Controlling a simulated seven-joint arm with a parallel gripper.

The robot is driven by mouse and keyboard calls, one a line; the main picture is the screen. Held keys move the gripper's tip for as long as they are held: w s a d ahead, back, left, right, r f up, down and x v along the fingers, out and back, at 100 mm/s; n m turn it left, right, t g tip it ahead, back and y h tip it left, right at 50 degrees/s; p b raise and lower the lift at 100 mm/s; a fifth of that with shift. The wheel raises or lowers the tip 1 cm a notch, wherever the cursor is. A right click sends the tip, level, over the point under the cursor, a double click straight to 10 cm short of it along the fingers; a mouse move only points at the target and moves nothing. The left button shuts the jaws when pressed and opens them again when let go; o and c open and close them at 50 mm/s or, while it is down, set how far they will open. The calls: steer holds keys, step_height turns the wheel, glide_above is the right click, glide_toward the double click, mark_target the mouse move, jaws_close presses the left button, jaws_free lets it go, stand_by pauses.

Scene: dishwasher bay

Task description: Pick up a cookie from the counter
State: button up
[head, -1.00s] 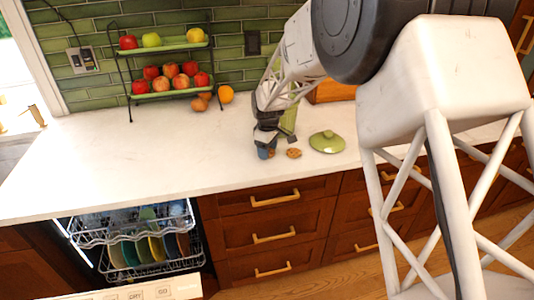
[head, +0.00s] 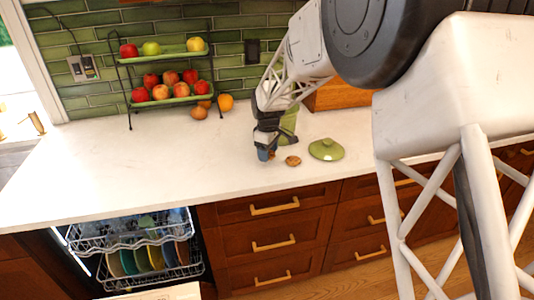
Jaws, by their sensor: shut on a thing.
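My gripper (head: 264,153) is at the counter's front middle, pointing down. It is shut on a cookie (head: 273,155), of which only a small brown bit shows beside the fingers. Another brown cookie (head: 293,161) lies on the white counter (head: 180,165) just right of my gripper. A green jar (head: 289,124) stands behind my gripper and is partly hidden by it. Its green lid (head: 326,149) lies on the counter to the right of the loose cookie.
A two-tier fruit rack (head: 170,100) with apples stands at the back left, with loose fruit beside it. A wooden box (head: 335,96) is behind my arm. An open dishwasher (head: 135,250) with plates is below the counter at left. The left counter is clear.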

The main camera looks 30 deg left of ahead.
steer(key=s+d+r, duration=0.1)
steer(key=s+d, duration=0.9)
steer(key=shift+s+r, duration=0.2)
steer(key=shift+s, duration=0.2)
stand_by(0.5)
